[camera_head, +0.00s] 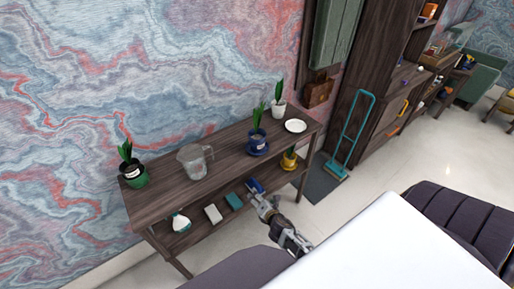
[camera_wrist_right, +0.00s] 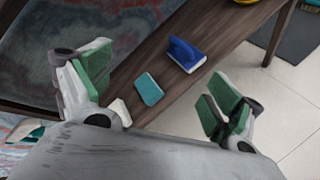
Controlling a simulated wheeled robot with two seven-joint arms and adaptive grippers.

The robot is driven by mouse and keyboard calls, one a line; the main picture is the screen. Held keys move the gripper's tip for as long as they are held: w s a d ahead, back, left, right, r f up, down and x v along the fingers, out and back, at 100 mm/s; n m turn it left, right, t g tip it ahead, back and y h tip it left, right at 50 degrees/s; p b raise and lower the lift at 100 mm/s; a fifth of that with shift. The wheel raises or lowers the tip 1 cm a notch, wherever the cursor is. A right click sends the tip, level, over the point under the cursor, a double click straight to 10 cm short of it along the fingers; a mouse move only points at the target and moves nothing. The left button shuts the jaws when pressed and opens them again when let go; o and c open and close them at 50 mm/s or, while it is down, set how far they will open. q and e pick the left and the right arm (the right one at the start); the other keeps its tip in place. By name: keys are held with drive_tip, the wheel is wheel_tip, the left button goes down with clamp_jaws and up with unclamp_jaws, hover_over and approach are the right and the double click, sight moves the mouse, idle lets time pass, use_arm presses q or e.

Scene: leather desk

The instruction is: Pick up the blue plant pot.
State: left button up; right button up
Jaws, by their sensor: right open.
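The blue plant pot (camera_head: 257,142) stands upright on a blue saucer on the top of the dark wooden shelf table, with a green plant in it. It does not show in the right wrist view. My right gripper (camera_head: 262,203) is in front of the table, apart from the pot and lower in the picture. In the right wrist view the gripper (camera_wrist_right: 160,88) has its green-padded fingers wide apart, with nothing held between them. My left gripper is not in view.
The tabletop also holds a green pot (camera_head: 134,176), a clear jug (camera_head: 194,161), a white pot (camera_head: 278,109) and a white plate (camera_head: 295,126). A white surface (camera_head: 390,245) is at right.

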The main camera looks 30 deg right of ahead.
drive_tip(key=w+d+r+n+t+h+b, duration=0.1)
drive_tip(key=w+r+n+t+b, duration=0.15)
drive_tip(key=r, duration=0.35)
drive_tip(key=w+d+r+n+t+h+b, duration=0.1)
drive_tip(key=d+r+n, duration=0.15)
drive_tip(key=r, duration=0.35)
drive_tip(key=n+t+b, duration=0.1)
drive_tip(key=n+t, duration=0.1)
drive_tip(key=n, duration=0.2)
approach(260, 142)
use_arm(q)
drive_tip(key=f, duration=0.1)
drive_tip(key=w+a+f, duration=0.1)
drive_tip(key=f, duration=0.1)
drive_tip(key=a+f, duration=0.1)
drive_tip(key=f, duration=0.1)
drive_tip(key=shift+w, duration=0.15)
use_arm(e)
drive_tip(key=shift+a+h, duration=0.35)
drive_tip(key=shift+h, duration=0.05)
drive_tip(key=shift+w, duration=0.1)
